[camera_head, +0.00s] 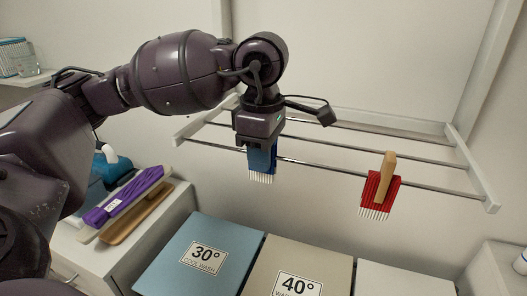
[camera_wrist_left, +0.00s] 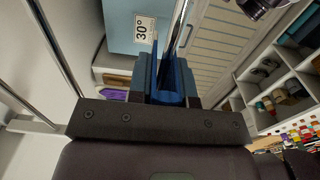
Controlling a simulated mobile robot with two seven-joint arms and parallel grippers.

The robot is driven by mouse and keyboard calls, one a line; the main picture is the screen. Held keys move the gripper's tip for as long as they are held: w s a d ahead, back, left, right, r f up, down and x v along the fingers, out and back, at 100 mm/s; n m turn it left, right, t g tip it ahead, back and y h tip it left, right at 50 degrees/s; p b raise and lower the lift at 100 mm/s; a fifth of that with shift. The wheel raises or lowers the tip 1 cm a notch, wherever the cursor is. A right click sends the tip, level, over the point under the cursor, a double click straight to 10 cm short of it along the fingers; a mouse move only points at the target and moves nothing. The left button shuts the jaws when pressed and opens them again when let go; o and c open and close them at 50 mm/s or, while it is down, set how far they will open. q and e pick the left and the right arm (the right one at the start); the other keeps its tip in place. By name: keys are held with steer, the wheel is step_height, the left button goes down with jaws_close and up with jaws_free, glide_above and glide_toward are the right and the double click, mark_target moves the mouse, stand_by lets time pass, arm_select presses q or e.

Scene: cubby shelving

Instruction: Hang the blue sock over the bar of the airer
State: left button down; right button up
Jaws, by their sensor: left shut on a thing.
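The blue sock (camera_head: 262,160), a flat blue piece with a white fringed lower end, hangs from my left gripper (camera_head: 259,142). The gripper is shut on its upper part and points down at the front bar (camera_head: 325,166) of the airer. The sock's lower end reaches below that bar, which it hides there. In the left wrist view the blue sock (camera_wrist_left: 168,85) shows between the fingers, with blue on both sides of a metal bar (camera_wrist_left: 181,25). Whether its weight rests on the bar I cannot tell. My right gripper is not in view.
A red fringed piece (camera_head: 378,195) with a wooden peg (camera_head: 387,172) hangs on the front bar to the right. Below stand a blue 30° box (camera_head: 190,275) and a beige 40° box (camera_head: 270,258). A purple-wrapped item (camera_head: 125,197) lies on the left counter. The bar between sock and red piece is free.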

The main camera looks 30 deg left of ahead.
arm_select(q)
steer(key=shift+f+b, duration=0.3)
steer(key=shift+f, duration=0.3)
steer(key=shift+f+b, duration=0.35)
steer(key=shift+f, duration=0.2)
steer(key=c, duration=1)
jaws_free()
steer(key=shift+o, duration=0.2)
steer(key=shift+r, duration=0.1)
